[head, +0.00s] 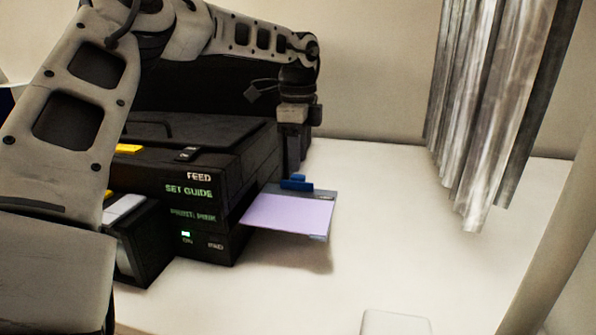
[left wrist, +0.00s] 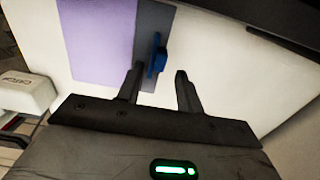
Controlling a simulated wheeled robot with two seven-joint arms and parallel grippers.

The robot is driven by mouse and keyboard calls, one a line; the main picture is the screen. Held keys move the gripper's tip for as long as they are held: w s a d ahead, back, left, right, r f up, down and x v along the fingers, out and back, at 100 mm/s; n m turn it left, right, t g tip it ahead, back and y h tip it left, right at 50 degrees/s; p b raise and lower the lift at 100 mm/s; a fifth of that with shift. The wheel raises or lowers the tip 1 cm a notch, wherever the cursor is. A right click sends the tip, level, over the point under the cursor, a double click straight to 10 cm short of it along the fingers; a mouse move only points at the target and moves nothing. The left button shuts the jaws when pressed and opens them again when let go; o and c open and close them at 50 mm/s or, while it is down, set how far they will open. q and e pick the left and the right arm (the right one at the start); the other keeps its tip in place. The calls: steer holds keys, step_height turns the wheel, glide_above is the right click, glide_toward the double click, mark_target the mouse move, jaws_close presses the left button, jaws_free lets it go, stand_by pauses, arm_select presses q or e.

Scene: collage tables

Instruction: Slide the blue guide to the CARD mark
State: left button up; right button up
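The blue guide (head: 296,183) stands on the far edge strip of the grey feed tray (head: 322,194), which sticks out from the black printer's right side. A lilac sheet (head: 289,213) lies on the tray. My left gripper (head: 294,160) points down just behind the guide. In the left wrist view my left gripper (left wrist: 159,70) is open with nothing between its fingers. There the blue guide (left wrist: 158,55) shows just beyond the fingertips, nearer the left finger; I cannot tell whether they touch. Tiny marks on the tray are too small to read, so CARD cannot be picked out. My right gripper is out of view.
The black printer (head: 190,160) shows green lettering and a lit green light, with a smaller dark box (head: 143,240) at its left. Grey hanging strips (head: 485,110) are at the right. The white table (head: 400,215) is clear right of the tray. A pale object (head: 395,323) sits at the front.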

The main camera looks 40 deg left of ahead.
mark_target(298, 175)
arm_select(q)
step_height(298, 175, down, 4)
steer(key=shift+r, duration=0.2)
steer(key=shift+w+f, duration=0.1)
steer(key=shift+f, duration=0.2)
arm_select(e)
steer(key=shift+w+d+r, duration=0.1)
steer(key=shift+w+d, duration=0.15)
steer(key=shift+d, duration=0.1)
